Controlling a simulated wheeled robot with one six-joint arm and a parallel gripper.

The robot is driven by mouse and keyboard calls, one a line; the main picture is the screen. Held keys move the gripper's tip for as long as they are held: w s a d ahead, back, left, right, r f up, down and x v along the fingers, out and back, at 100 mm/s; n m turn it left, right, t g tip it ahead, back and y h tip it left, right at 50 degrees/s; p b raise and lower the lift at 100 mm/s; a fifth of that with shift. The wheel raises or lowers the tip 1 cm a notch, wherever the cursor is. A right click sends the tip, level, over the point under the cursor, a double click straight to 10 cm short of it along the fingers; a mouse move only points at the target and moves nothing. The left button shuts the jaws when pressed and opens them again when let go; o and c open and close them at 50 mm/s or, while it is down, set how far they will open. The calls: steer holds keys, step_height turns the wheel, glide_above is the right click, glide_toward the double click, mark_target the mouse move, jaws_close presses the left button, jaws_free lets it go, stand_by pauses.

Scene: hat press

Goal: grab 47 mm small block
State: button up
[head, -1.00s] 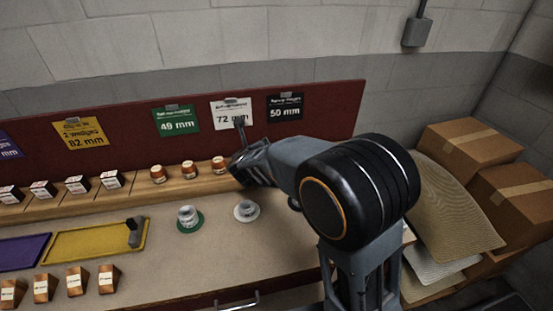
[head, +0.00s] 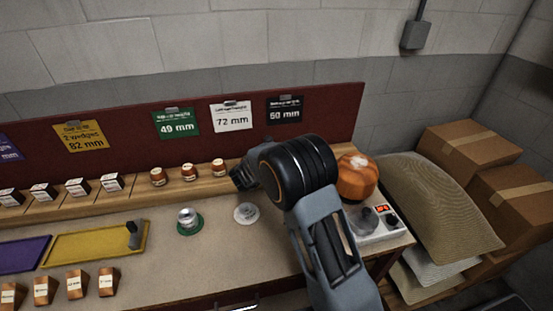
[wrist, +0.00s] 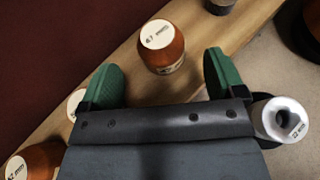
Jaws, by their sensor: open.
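A rounded wooden block (wrist: 163,50) with a white top stands on the wooden ledge in the wrist view. Its small label appears to read 47. My gripper (wrist: 163,78) is open, its green fingers on either side of the near side of this block, with nothing held. In the head view my gripper (head: 240,178) is at the ledge, just right of the rightmost visible small block (head: 218,168). I cannot tell whether that is the same block or whether it is hidden behind the gripper.
Two more rounded blocks (head: 157,176) (head: 188,172) stand left along the ledge. A grey cylinder on a green disc (head: 188,218) and a white disc (head: 246,212) lie on the bench. An orange block (head: 356,178) and a device with a red display (head: 380,222) are right.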

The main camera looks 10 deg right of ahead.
steer(key=shift+p+x, duration=0.45)
steer(key=shift+x, duration=2.45)
steer(key=shift+r, duration=0.1)
steer(key=c, duration=1)
